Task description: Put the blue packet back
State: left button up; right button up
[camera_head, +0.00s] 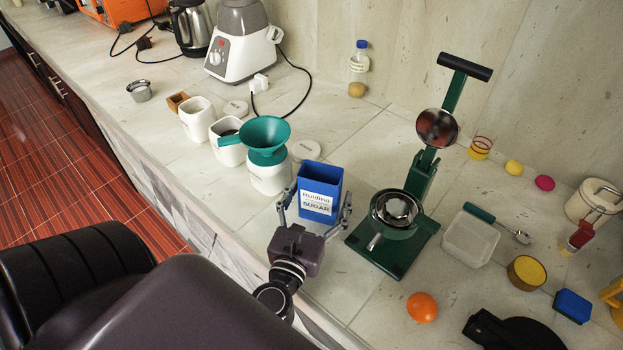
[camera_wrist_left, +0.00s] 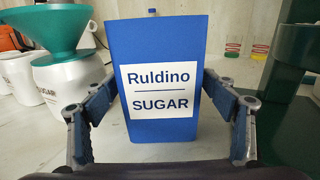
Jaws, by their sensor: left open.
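The blue packet (camera_head: 320,190) stands upright on the stone counter, with a white label reading "Ruldino SUGAR". It fills the middle of the left wrist view (camera_wrist_left: 160,50). My left gripper (camera_head: 316,205) is open, with one finger on each side of the packet's lower part. In the left wrist view the fingers (camera_wrist_left: 160,108) flank the packet, and whether they touch it is unclear. My right gripper is not in view.
A white canister with a teal funnel (camera_head: 265,135) stands just left of the packet. A green press (camera_head: 395,245) stands close on the right. White canisters, a blender (camera_head: 238,40) and a kettle are further back left.

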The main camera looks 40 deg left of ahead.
pick_arm(q)
jog(key=b+v, duration=0.3)
jog(key=v, duration=0.7)
jog(key=shift+s+d+f+b, duration=0.1)
jog(key=shift+s+f+b, duration=0.1)
jog(key=shift+b, duration=0.15)
jog(key=shift+s+d+r, duration=0.2)
jog(key=shift+s+r, duration=0.05)
jog(key=shift+s, duration=0.45)
